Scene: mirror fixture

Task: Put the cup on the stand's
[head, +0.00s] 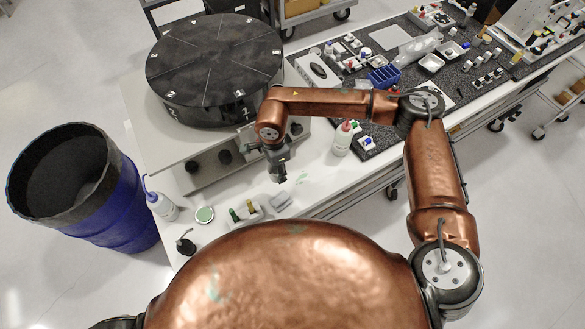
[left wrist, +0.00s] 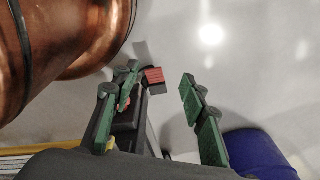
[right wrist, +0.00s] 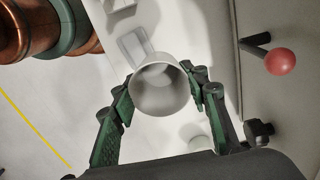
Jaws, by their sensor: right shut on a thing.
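A light grey cup (right wrist: 160,95) sits between the green fingers of my right gripper (right wrist: 161,82) in the right wrist view, its open mouth toward the camera. The fingers are shut on its sides. In the head view my right gripper (head: 280,172) points down above the white bench, left of the red-capped bottle; I cannot make out the cup there. A round black platform (head: 213,70) with numbered sectors lies behind it on a grey base; I cannot tell whether it is the stand. My left gripper (left wrist: 160,82) is open and empty, low above the floor.
A blue bin (head: 110,215) stands left of the bench. A squeeze bottle (head: 162,206), a round dish (head: 204,214) and small bottles in a holder (head: 246,214) are near the front. A red-capped bottle (head: 342,138) is to the right. A red ball knob (right wrist: 281,61) sticks out beside the cup.

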